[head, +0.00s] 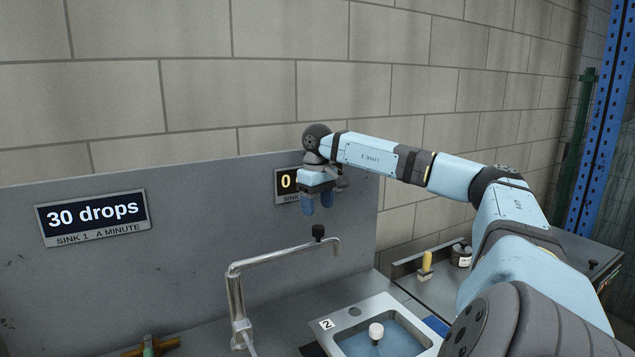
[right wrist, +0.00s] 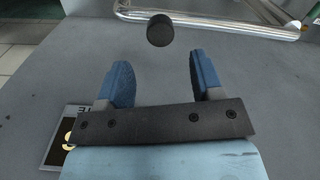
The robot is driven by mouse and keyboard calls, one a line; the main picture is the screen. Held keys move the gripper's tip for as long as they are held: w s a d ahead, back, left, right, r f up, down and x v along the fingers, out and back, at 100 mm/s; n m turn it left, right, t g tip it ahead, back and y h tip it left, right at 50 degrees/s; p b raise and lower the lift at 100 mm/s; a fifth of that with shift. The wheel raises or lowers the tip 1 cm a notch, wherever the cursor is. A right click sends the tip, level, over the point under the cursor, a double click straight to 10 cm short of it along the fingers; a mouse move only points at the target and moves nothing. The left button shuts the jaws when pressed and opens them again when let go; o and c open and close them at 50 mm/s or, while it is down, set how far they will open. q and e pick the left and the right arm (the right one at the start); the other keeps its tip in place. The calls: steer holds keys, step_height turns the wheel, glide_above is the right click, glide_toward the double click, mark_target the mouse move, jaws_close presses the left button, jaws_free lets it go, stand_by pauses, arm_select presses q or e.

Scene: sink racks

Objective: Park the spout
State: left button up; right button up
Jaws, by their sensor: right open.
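The spout (head: 236,290) is a bent chrome pipe rising left of sink 2, its upper arm running right and ending in a short downturned tip. A black knob (head: 318,232) stands on top of the arm near that tip. My right gripper (head: 318,205) is open and empty, blue fingers pointing down, just above the knob. In the right wrist view, the knob (right wrist: 160,29) lies beyond the fingertips, roughly midway between the two fingers (right wrist: 162,68), apart from both. The spout's pipe (right wrist: 215,21) runs across the top there. My left gripper is not in view.
Sink 2 (head: 350,341) holds blue water, and a white knob (head: 376,331) shows over it. A grey back panel (head: 200,220) carries a "30 drops" sign (head: 92,215) and a second sign (head: 284,184) partly behind my right gripper. A brass fitting (head: 165,344) is at lower left.

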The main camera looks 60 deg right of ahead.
step_height(320, 180, up, 7)
steer(key=p, duration=0.1)
steer(key=shift+p, duration=0.4)
steer(key=shift+f, duration=0.1)
